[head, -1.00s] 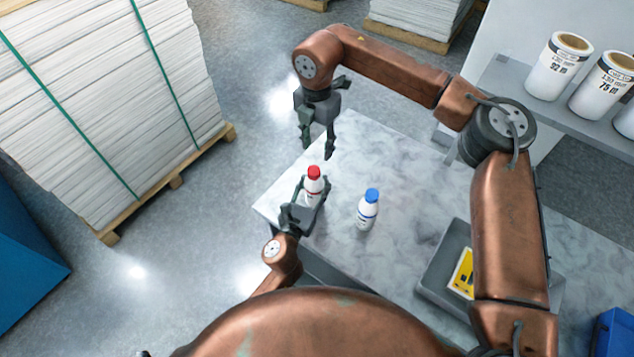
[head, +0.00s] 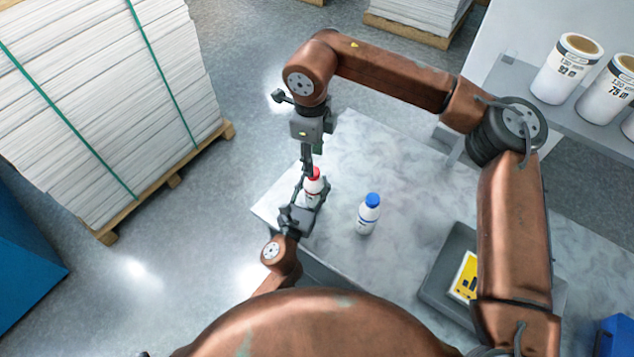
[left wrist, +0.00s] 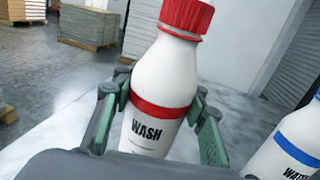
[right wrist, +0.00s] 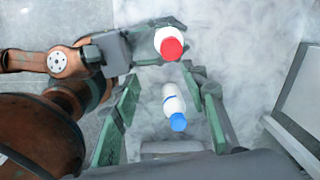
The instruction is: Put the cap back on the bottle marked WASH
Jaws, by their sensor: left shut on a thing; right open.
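The white WASH bottle (left wrist: 155,100) has a red band and stands about upright in my left gripper (left wrist: 158,112), which is shut around its body. A red cap (left wrist: 187,15) sits on its neck; whether it is tight cannot be told. The cap also shows in the head view (head: 314,173) and the right wrist view (right wrist: 173,48). My right gripper (head: 308,166) is open just above the cap, partly covering it in the head view. In the right wrist view its fingers (right wrist: 162,78) are spread and empty, with the cap beyond their tips.
A second white bottle (head: 366,218) with a blue cap (head: 372,199) stands on the marble-look table (head: 400,170), right of the held bottle. Its label is partly cut off. A grey tray (head: 437,272) with a yellow card lies farther right.

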